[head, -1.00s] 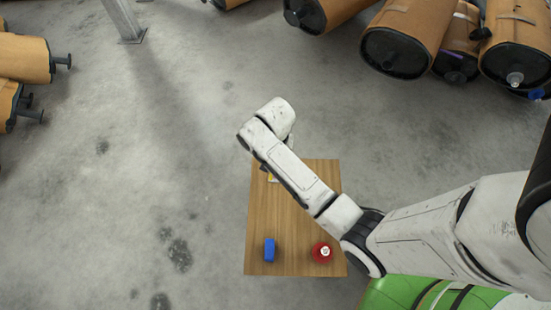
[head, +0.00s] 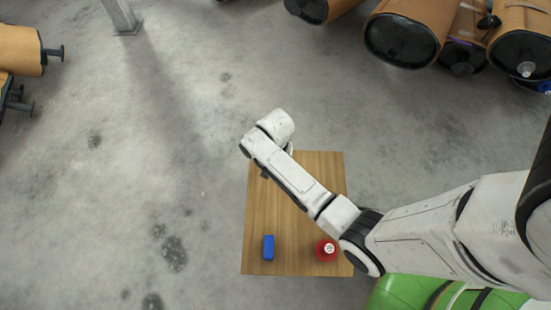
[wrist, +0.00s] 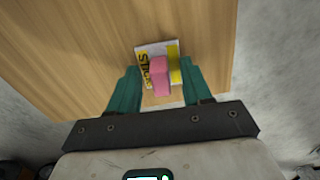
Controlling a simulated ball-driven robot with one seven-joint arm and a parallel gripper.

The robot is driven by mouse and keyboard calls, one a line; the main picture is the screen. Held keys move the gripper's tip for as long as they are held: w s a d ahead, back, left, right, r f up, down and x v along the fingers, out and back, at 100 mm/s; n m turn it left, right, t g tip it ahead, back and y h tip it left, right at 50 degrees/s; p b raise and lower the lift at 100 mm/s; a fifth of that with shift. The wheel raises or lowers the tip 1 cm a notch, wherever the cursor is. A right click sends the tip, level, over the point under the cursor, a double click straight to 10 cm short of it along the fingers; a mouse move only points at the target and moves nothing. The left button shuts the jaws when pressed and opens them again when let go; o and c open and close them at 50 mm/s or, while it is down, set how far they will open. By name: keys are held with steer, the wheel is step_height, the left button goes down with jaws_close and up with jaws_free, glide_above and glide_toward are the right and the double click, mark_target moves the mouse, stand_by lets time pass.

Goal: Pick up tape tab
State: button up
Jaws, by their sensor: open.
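A small pink block (wrist: 159,76) shows in the wrist view, the likeliest tape tab, though I cannot confirm that from its look. It lies on or over a white and yellow printed card or box (wrist: 145,52) on the wooden table. My gripper (wrist: 160,68) is open, with its teal fingers on either side of the pink block and visible gaps at both sides. I cannot tell the fingers' exact height above it. In the head view my arm hides the gripper, the pink block and the card.
The wooden table (head: 262,215) also bears a blue block (head: 268,247) and a red round item with a white label (head: 326,250) at its near end. Brown wrapped mufflers (head: 405,30) lie at the back right.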

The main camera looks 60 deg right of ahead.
steer(key=shift+r, duration=0.1)
steer(key=shift+c, duration=0.4)
jaws_close()
